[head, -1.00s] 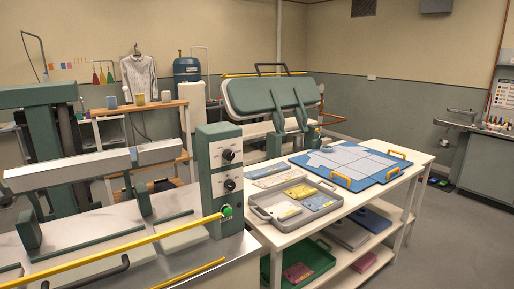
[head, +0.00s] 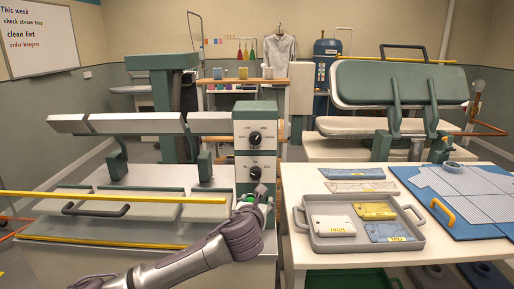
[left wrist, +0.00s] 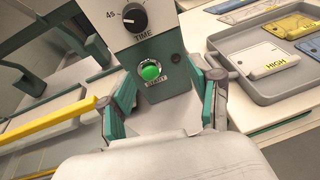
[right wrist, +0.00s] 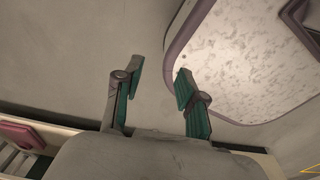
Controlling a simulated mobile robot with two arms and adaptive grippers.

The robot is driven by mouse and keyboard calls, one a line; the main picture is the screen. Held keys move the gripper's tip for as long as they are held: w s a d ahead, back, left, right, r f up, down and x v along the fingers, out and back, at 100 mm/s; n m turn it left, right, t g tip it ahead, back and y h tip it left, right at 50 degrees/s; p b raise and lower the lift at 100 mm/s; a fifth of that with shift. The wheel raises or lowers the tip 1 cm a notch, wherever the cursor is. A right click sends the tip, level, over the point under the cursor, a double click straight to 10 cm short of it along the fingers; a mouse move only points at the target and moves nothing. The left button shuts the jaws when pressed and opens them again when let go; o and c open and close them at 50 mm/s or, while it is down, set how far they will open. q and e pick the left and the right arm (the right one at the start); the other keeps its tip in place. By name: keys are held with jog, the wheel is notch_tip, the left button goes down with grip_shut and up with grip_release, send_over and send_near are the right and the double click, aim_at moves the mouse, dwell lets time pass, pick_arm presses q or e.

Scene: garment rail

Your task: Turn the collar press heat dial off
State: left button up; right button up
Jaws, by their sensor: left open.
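The collar press control box (head: 255,115) stands at the right end of the press. Its upper dial (head: 255,139) is a black knob with words around it, apparently the heat dial; its pointer setting is too small to tell. Below is the time dial (head: 255,172), also in the left wrist view (left wrist: 134,17), above a green start button (left wrist: 151,71). My left gripper (head: 263,193) is just in front of the box's lower part, below both dials. In the left wrist view its fingers are apart and empty, either side of the button. My right gripper (right wrist: 159,76) is open and empty.
A yellow bar (head: 120,197) crosses the press front, left of my left gripper. A grey tray (head: 405,243) with several plates sits on the white table at right, next to a blue board (head: 480,231). A larger press (head: 400,84) stands behind.

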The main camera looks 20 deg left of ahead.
aim_at(255, 140)
pick_arm(q)
jog(key=s+r+m+t+y, duration=0.1)
jog(key=s+r+m+t, duration=0.1)
jog(key=r+m, duration=0.35)
jog(key=s+r+m+t, duration=0.1)
jog(key=s+r+m, duration=0.1)
jog(key=r, duration=0.7)
jog(key=w+a, duration=0.1)
jog(key=w, duration=0.3)
jog(key=w+a+p, duration=0.1)
jog(key=w, duration=0.3)
jog(key=w+a, duration=0.1)
jog(key=w, duration=0.3)
jog(key=shift+w+f+p, duration=0.1)
jog(key=shift+f+p, duration=0.15)
jog(key=shift+p, duration=0.15)
jog(key=shift+w+a, duration=0.15)
jog(key=shift+w, duration=0.35)
pick_arm(e)
jog(key=shift+s+a+r, duration=0.1)
jog(key=shift+a+r, duration=0.2)
jog(key=shift+r, duration=0.5)
pick_arm(q)
jog(key=shift+c, duration=0.2)
jog(key=c, duration=1.1)
pick_arm(e)
jog(key=shift+a, duration=0.25)
